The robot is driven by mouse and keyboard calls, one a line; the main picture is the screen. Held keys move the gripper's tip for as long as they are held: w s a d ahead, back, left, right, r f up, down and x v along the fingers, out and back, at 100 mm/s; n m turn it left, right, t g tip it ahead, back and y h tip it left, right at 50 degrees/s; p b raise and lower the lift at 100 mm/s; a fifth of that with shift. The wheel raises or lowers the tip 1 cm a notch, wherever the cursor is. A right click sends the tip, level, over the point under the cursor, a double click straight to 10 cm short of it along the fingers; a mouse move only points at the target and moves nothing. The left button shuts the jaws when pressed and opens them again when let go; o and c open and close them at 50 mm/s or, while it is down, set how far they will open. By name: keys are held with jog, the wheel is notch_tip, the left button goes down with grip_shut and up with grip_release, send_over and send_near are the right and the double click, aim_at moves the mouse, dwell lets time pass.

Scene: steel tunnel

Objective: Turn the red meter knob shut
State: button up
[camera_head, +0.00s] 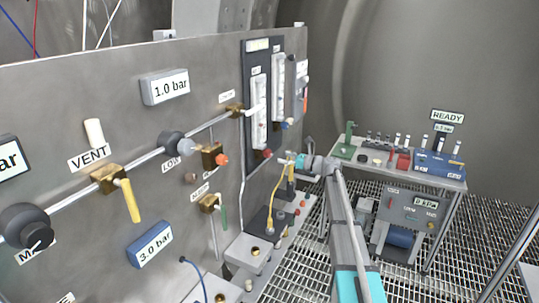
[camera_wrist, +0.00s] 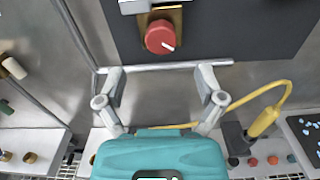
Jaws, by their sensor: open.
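The red meter knob (camera_wrist: 158,36) is round, with a white pointer line toward its lower right. It sits on a brass block at the bottom of a flow meter on the dark panel. In the head view the red knob (camera_head: 267,153) is low on the left meter. My gripper (camera_wrist: 160,78) is open, its two fingers spread apart and empty. In the wrist view the knob lies just beyond the fingertips, between their lines, and does not appear to be touched. In the head view my gripper (camera_head: 286,159) is right of the knob.
A yellow hose (camera_wrist: 262,122) curves beside the right finger. A metal tube (camera_wrist: 165,67) runs along the wall near the fingertips. A shelf (camera_wrist: 275,164) with small knobs lies below. A table (camera_head: 437,177) with instruments stands to the right, over grating floor.

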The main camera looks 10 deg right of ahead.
aim_at(270, 154)
jog(key=shift+x, duration=3.6)
